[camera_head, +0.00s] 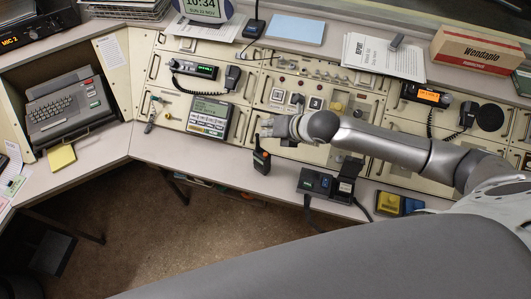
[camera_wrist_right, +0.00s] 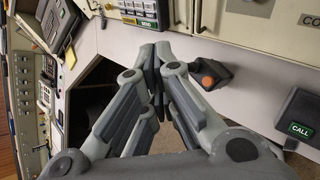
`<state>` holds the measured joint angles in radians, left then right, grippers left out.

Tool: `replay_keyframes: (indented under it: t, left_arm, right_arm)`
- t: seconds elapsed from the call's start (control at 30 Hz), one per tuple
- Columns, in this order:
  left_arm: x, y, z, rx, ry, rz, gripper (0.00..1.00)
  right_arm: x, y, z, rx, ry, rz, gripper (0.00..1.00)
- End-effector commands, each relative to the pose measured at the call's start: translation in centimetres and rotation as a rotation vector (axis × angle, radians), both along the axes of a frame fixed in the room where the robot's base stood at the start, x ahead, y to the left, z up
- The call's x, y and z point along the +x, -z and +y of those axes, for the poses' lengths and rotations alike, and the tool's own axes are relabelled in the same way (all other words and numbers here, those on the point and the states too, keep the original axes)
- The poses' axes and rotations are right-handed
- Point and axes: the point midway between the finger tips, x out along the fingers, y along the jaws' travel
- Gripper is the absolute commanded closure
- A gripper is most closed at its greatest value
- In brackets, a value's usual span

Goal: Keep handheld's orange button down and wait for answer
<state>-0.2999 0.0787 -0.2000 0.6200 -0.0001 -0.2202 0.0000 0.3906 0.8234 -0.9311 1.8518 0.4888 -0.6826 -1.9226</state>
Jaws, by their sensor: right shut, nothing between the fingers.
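The handheld (camera_head: 261,160), a small black radio with a thin antenna, stands at the front edge of the console desk in the head view. In the right wrist view the handheld (camera_wrist_right: 220,70) is right of my fingers, and its orange button (camera_wrist_right: 208,81) faces the camera. My right gripper (camera_head: 267,127) reaches in from the right, close to the handheld's antenna in the head view. In the wrist view the right gripper's (camera_wrist_right: 156,50) fingers are shut and empty, apart from the button. My left gripper is not in view.
A black box with an open lid (camera_head: 317,184) stands right of the handheld; its green CALL key (camera_wrist_right: 299,130) shows in the wrist view. A keypad panel (camera_head: 209,117) is to the left. A yellow-and-blue box (camera_head: 389,203) is further right. The desk left of the handheld is mostly clear.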

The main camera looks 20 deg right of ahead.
Motion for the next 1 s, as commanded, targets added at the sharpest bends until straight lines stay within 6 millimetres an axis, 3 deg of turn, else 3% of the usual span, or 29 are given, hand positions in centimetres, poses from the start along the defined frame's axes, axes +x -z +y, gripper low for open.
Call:
replay_keyframes:
  t: [0.63, 0.8, 1.0]
  left_arm:
    - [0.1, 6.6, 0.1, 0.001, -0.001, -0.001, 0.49]
    - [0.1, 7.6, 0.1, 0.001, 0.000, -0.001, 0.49]
    - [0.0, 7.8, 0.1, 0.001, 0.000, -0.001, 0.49]
  right_arm:
    - [-0.1, 6.6, 0.1, 0.001, 0.000, 0.001, 1.00]
    - [0.0, 8.2, 0.0, 0.001, 0.000, 0.000, 1.00]
    - [0.0, 8.7, 0.0, 0.001, 0.001, 0.000, 1.00]
